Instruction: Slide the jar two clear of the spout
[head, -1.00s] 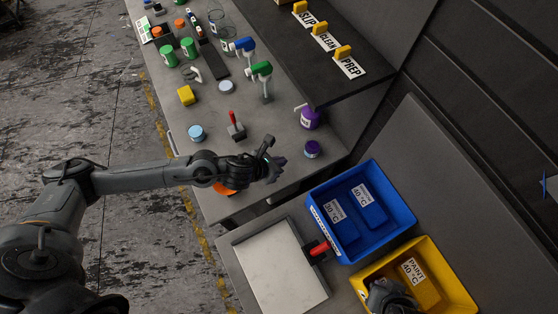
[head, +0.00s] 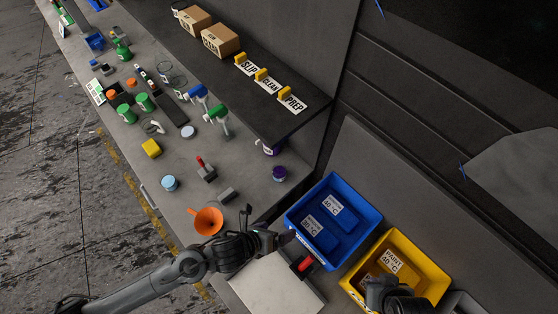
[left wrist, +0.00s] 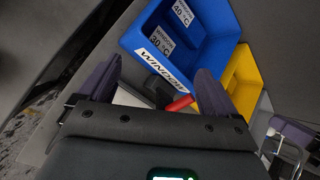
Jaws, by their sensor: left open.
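I cannot tell for sure which vessel is jar two. A purple jar with a pale label (head: 270,148) stands partly hidden by the dark shelf's edge. A low purple jar with a dark lid (head: 279,173) stands in front of it, apart from it. A light blue jar (head: 169,183) stands further left. No spout shows clearly. My left gripper (head: 284,240) is open and empty near the blue bin; its two purple fingers (left wrist: 158,78) show apart in the left wrist view. My right gripper (head: 385,292) is over the yellow bin, its fingers hidden.
An orange funnel (head: 207,221), a dark block (head: 229,195) and a red-handled tool (head: 207,170) are on the bench. The blue bin (head: 366,230) and yellow bin (head: 432,272) stand beside a white board (head: 278,290) and another red-handled tool (head: 303,265).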

